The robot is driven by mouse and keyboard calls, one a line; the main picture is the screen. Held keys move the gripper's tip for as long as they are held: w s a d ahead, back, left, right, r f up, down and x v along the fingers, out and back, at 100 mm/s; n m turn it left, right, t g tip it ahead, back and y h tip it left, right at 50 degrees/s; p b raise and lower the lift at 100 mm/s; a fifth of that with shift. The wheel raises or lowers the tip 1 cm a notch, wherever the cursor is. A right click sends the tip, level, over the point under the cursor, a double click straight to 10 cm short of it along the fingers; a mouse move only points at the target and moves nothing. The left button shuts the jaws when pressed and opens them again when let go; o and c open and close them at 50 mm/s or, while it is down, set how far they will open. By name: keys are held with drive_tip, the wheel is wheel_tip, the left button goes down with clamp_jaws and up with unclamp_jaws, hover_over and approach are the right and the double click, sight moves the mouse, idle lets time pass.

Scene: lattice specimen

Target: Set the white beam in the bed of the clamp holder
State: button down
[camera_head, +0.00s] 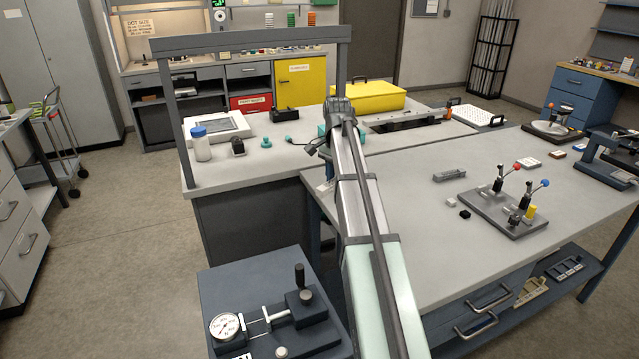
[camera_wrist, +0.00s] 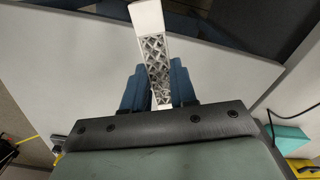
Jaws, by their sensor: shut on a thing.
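In the wrist view, my gripper (camera_wrist: 158,82) has its blue fingers shut on the white beam (camera_wrist: 150,17). The beam has solid white ends and an open lattice in its middle, and it sticks out past the fingertips over a pale table surface. In the head view my own arm hides most of the gripper, and I cannot make out the beam there. The clamp holder (camera_head: 488,215) is a grey plate on the right table, with red-knobbed and blue-knobbed toggle levers. My gripper is well to the left of it and apart from it.
A grey block (camera_head: 449,175) lies behind the clamp holder. A small white block (camera_head: 451,202) and a black block (camera_head: 464,214) lie at its left. The table (camera_head: 400,200) is clear left of these. A grey frame (camera_head: 250,42) spans the left bench.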

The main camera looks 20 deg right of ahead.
drive_tip(key=s+d+m, duration=0.3)
drive_tip(key=d+m, duration=0.8)
drive_tip(key=d, duration=1.5)
drive_tip(key=s+d+f+m, duration=0.1)
drive_tip(key=s+d+m, duration=0.6)
drive_tip(key=d, duration=0.6)
drive_tip(key=s+d+f+m, duration=0.1)
drive_tip(key=s+d+m, duration=0.55)
drive_tip(key=d, duration=0.75)
drive_tip(key=shift+n, duration=0.95)
drive_tip(key=shift+s+a+f, duration=0.1)
drive_tip(key=shift+s+f, duration=0.2)
drive_tip(key=shift+f, duration=0.5)
drive_tip(key=shift+s+a+f, duration=0.1)
drive_tip(key=shift+s+f, duration=0.15)
drive_tip(key=shift+f, duration=0.55)
drive_tip(key=shift+s+a+f, duration=0.1)
drive_tip(key=shift+s+f, duration=0.2)
drive_tip(key=shift+f, duration=0.5)
drive_tip(key=c, duration=1.4)
unclamp_jaws()
clamp_jaws()
